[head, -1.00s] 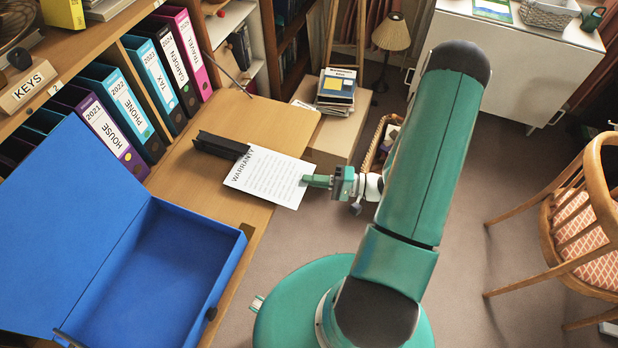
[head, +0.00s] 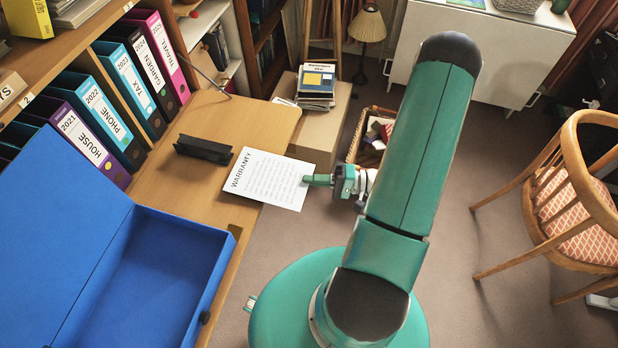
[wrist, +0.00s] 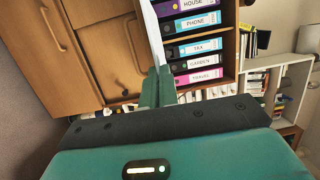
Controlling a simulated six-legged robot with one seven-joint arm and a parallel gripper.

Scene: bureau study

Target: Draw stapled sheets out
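The white sheets (head: 268,180), headed WARRANTY, extend from over the desk past its right edge. My gripper (head: 309,180) is shut on their right edge. In the wrist view the sheets (wrist: 153,30) show nearly edge-on, between the fingers (wrist: 158,87). A long black device (head: 203,150), which looks like a stapler, lies on the desk to the left of the sheets. A narrow gap of bare wood shows between it and them. A staple is too small to make out.
An open blue box (head: 150,280) stands on the desk (head: 235,118) in front. Ring binders (head: 95,140) line the shelf at left. A cardboard box (head: 318,135) with books and a basket (head: 362,140) stand beyond the desk. A chair (head: 565,200) is at right.

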